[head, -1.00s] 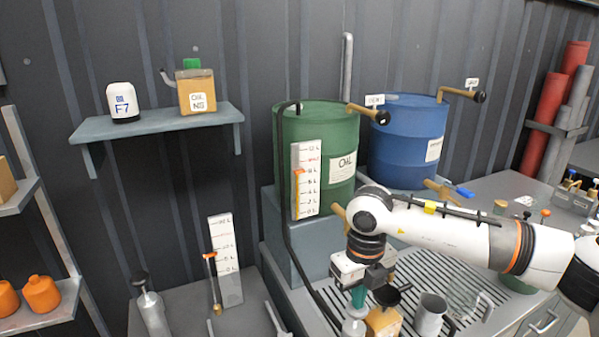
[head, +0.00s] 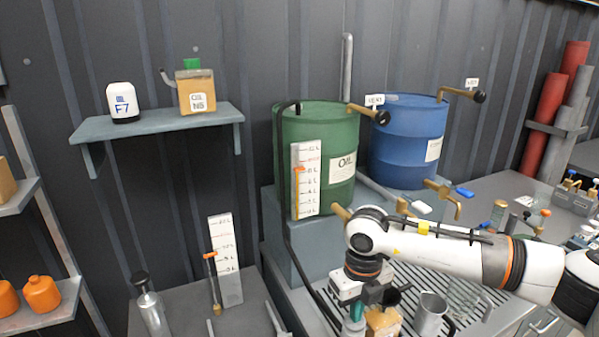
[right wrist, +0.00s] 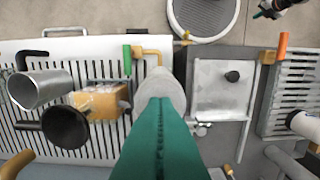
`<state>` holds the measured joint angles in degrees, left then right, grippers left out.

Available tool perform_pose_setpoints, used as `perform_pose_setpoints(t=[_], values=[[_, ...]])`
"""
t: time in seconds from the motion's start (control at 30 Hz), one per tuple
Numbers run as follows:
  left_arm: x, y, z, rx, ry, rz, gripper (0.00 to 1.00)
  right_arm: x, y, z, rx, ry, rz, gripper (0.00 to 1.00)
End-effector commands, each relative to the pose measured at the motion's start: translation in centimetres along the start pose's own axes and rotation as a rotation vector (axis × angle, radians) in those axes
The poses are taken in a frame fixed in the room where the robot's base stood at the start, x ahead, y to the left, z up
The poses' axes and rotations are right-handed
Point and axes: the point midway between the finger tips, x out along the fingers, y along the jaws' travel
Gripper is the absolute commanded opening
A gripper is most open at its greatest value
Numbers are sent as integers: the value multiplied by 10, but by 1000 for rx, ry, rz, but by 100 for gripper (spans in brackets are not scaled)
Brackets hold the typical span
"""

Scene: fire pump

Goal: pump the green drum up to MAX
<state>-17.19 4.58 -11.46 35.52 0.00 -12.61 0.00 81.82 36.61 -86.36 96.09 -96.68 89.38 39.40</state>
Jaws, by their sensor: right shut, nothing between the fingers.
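The green drum (head: 340,125) stands on a grey raised block. A white scale (head: 316,155) is fixed to its left front, with an orange marker (head: 298,170) in its upper half. A dark hose (head: 284,210) runs from the drum's top down its left side. My right gripper (head: 352,325), with green fingers, points down over the front bench, left of a brown box (head: 382,320). The right wrist view shows its fingers shut and empty (right wrist: 162,100). A dark part with a greenish tip (right wrist: 270,10) at that view's top edge may be my left gripper; its jaws are unclear.
A blue drum (head: 405,135) stands right of the green one. A metal mug (head: 430,315) stands right of the box on the slatted grate. A silver cylinder with a black knob (head: 150,310) and another scale (head: 226,260) stand lower left. A wall shelf (head: 150,126) hangs above.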

Motion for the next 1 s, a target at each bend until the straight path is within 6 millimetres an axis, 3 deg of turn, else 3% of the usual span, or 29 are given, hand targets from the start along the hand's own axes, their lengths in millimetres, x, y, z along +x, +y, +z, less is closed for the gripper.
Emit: perform_pose_setpoints(t=[0.27,1.0], values=[[-1,0,0,0,0,0,0,-1,0,2,-1,-7,0,0],[-20,0,2,0,0,0,0,-53,-1,1,-1,-3,-1,0]])
